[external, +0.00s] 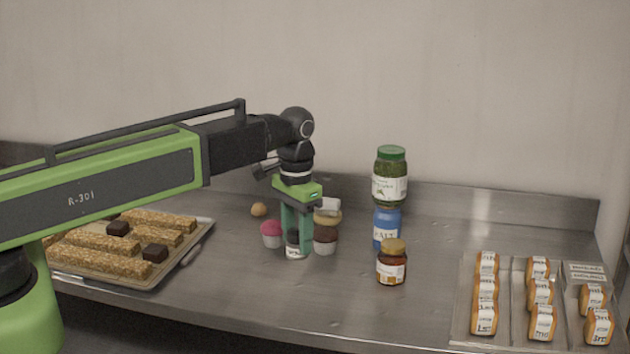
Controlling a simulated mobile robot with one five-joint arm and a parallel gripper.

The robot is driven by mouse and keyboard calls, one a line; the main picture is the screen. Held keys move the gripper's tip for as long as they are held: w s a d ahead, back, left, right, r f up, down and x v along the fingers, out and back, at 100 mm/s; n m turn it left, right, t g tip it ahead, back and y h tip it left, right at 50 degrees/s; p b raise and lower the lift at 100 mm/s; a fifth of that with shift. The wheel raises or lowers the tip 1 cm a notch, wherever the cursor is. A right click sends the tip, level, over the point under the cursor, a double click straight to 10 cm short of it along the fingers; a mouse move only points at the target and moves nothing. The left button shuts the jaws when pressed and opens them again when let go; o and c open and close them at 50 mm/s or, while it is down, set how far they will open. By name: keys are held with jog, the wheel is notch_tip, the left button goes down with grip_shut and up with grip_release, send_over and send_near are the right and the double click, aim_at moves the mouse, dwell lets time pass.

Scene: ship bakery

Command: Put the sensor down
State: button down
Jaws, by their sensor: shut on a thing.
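My gripper (296,232) points straight down over the steel counter, its green fingers shut on a small upright thing. This is a short cylinder with a dark top and a pale lower part, which seems to be the sensor (296,250). Its upper part is partly hidden by the fingers. Its base is at or just above the counter; I cannot tell whether it touches. A pink-topped cupcake (271,234) is close on its left and a chocolate cupcake (325,241) close on its right.
A green-lidded jar (390,177) stands on a blue salt container (387,228), with a gold-lidded jar (392,263) in front. A tray of bars (152,284) lies left and a tray of labelled loaves (463,325) right. A small round bun (258,209) lies behind. The front middle counter is clear.

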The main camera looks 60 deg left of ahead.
jog(key=s+a+n, duration=0.2)
jog(key=s+a, duration=0.1)
jog(key=a, duration=0.4)
jog(key=s+a+n, duration=0.1)
jog(key=s+a, duration=0.3)
jog(key=a, duration=0.4)
jog(key=a+f+b, duration=0.2)
jog(key=a, duration=0.1)
jog(key=a+f+b, duration=0.2)
jog(key=a, duration=0.2)
jog(key=a+f+b, duration=0.3)
jog(key=shift+a, duration=0.25)
jog(key=shift+s+a, duration=0.15)
jog(key=shift+a, duration=0.15)
notch_tip(320, 180, down, 4)
jog(key=b, duration=0.4)
jog(key=shift+f, duration=0.15)
jog(key=shift+d+r, duration=0.1)
jog(key=shift+r, duration=0.1)
jog(key=shift+f, duration=0.15)
jog(key=c, duration=0.8)
grip_release()
